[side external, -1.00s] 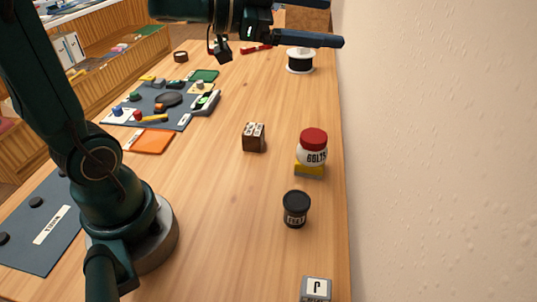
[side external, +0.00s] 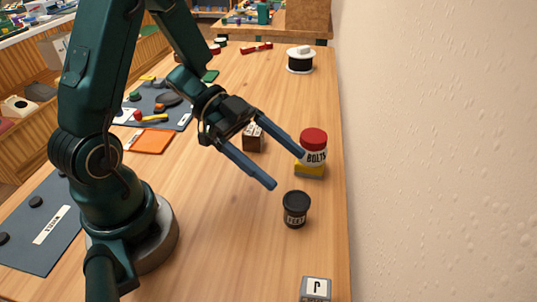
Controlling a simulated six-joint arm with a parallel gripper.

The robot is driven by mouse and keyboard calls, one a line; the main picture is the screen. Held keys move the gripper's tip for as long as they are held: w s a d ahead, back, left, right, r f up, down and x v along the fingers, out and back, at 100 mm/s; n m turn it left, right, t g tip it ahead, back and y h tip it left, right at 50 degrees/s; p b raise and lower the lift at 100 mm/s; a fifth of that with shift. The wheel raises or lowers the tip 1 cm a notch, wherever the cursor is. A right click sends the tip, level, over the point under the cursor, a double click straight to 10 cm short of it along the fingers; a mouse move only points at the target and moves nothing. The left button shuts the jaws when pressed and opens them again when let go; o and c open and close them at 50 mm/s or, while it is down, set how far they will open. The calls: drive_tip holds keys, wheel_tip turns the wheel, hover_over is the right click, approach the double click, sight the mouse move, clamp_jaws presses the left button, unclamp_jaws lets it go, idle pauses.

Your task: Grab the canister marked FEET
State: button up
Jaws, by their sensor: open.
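A small black canister (side external: 296,209) with a dark lid and a pale-lettered label that seems to read FEET stands upright on the wooden table (side external: 235,255), right of my arm's base. My gripper (side external: 288,170) is open and empty, with its two long blue fingers pointing down and to the right. The fingertips are above and behind the canister in the picture, apart from it.
A brown box (side external: 253,139) is partly behind my gripper. A grey block with a lettered label (side external: 316,289) sits at the front right. The wall (side external: 430,160) borders the table's right edge. Table around the canister is clear.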

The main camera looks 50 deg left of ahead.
sight(287, 196)
wheel_tip(287, 196, down, 7)
drive_tip(key=shift+d+r, duration=0.1)
drive_tip(key=shift+x, duration=2.5)
drive_tip(key=c, duration=1.4)
drive_tip(key=shift+o, duration=0.2)
drive_tip(key=shift+r, duration=0.15)
